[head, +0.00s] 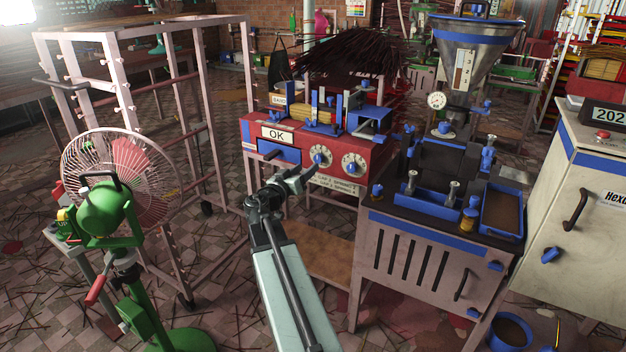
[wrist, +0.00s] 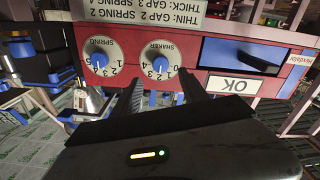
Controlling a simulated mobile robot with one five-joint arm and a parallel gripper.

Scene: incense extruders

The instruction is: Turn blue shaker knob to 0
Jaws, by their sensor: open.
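The red machine (head: 380,160) carries two white dials with blue knobs. The wrist view shows its panel upside down. There the dial marked SHAKER has the blue shaker knob (wrist: 160,64); in the head view it is the left knob (head: 318,159). The SPRING knob (wrist: 99,60) sits beside it, at the right in the head view (head: 352,167). My gripper (wrist: 160,72) is open and empty, its two dark fingers at either side of the shaker knob in the wrist picture. Contact cannot be told. In the head view my gripper (head: 297,182) is just below and left of the shaker knob. The knob's exact setting is unclear.
A blue drawer with a dark handle (head: 272,153) and an OK sign (head: 277,135) are left of the dials. A pale bench with dark top (head: 415,262) stands close on the right. A green fan (head: 110,205) and a pink rack (head: 205,110) stand left.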

